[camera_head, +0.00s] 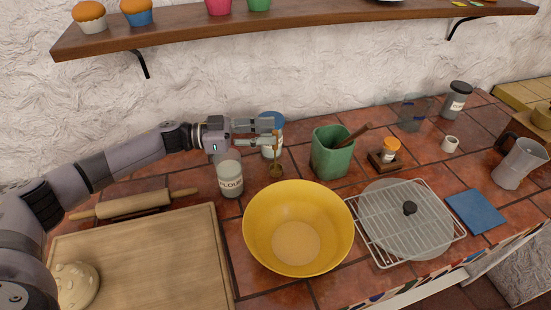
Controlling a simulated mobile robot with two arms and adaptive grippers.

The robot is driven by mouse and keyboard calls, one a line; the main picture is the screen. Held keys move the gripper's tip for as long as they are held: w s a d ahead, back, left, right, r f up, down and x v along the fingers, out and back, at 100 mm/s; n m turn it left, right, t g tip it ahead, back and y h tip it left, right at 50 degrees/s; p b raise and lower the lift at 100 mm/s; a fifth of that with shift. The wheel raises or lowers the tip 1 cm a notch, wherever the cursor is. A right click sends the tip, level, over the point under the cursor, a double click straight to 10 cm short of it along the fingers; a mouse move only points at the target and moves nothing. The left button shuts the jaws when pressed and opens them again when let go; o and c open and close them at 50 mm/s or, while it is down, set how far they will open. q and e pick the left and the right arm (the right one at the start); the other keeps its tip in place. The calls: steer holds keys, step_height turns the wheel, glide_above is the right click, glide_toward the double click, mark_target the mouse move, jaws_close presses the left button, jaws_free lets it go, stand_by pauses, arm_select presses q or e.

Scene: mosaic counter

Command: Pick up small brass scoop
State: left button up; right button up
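The small brass scoop (277,161) hangs upright with its bowl down, in front of the blue-lidded canister. My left gripper (273,133) comes in from the left. Its fingertips are at the top of the scoop's handle and appear closed on it. The scoop's bowl shows just behind the yellow bowl's far rim. The fingers and scoop cover part of the canister. My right gripper is not in view.
A flour jar (230,174) stands below the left gripper, and the canister (272,121) is behind it. The yellow bowl (262,239) is in front. A green utensil pot (331,153), wire rack (379,252) and cutting board (150,264) are nearby. A shelf (300,27) runs above.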

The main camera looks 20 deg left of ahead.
mark_target(276, 132)
arm_select(q)
steer(key=shift+x, duration=1.5)
steer(key=shift+a, duration=0.1)
steer(key=shift+c, duration=0.3)
jaws_close()
